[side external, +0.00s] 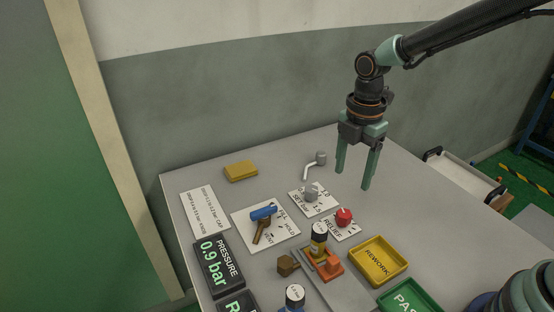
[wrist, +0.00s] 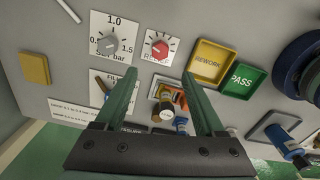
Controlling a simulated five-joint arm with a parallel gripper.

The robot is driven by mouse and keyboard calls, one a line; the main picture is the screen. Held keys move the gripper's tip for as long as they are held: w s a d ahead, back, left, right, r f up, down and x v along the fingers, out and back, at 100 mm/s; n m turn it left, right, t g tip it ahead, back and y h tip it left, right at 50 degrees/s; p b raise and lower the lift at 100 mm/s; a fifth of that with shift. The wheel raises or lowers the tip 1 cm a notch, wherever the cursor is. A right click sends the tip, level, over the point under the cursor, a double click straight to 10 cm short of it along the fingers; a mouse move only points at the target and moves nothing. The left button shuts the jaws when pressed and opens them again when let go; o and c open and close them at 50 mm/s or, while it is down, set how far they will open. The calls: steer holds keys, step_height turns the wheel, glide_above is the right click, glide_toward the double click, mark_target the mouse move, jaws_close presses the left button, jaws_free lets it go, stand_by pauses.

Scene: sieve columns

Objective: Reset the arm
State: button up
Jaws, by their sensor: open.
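My gripper (side external: 356,164) is open and empty, its fingers pointing down above the far right part of the grey table (side external: 215,183). It stands clear of the objects in the side external view. In the wrist view the two green fingers of my gripper (wrist: 162,90) are spread wide with nothing held between them. Below and beyond them are the red relief knob (side external: 344,216), the grey set-bar knob (side external: 311,190) and the blue-handled valve (side external: 263,212).
A yellow REWORK tray (side external: 378,262) and a green PASS tray (side external: 410,298) lie at the right front. A bottle (side external: 319,240) stands at an orange fixture (side external: 333,262). Another bottle (side external: 295,297) is at the front. A pressure display (side external: 219,264) reads 0.9 bar. A yellow block (side external: 241,171) lies at the back.

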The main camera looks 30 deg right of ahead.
steer(key=shift+r, duration=0.1)
steer(key=s+d+r+m+t, duration=0.2)
steer(key=s+d+r+m, duration=0.1)
steer(key=m, duration=0.7)
steer(key=s+d+r+m+t, duration=0.3)
steer(key=s+r+m, duration=0.3)
steer(key=m, duration=0.4)
steer(key=shift+d+r+t, duration=0.3)
steer(key=shift+d+r, duration=0.45)
steer(key=shift+r, duration=0.15)
stand_by(3.0)
steer(key=n+g, duration=0.6)
steer(key=n, duration=0.2)
glide_above(344, 213)
step_height(344, 213, down, 12)
steer(key=r, duration=0.1)
step_height(344, 213, down, 12)
steer(key=shift+f, duration=0.1)
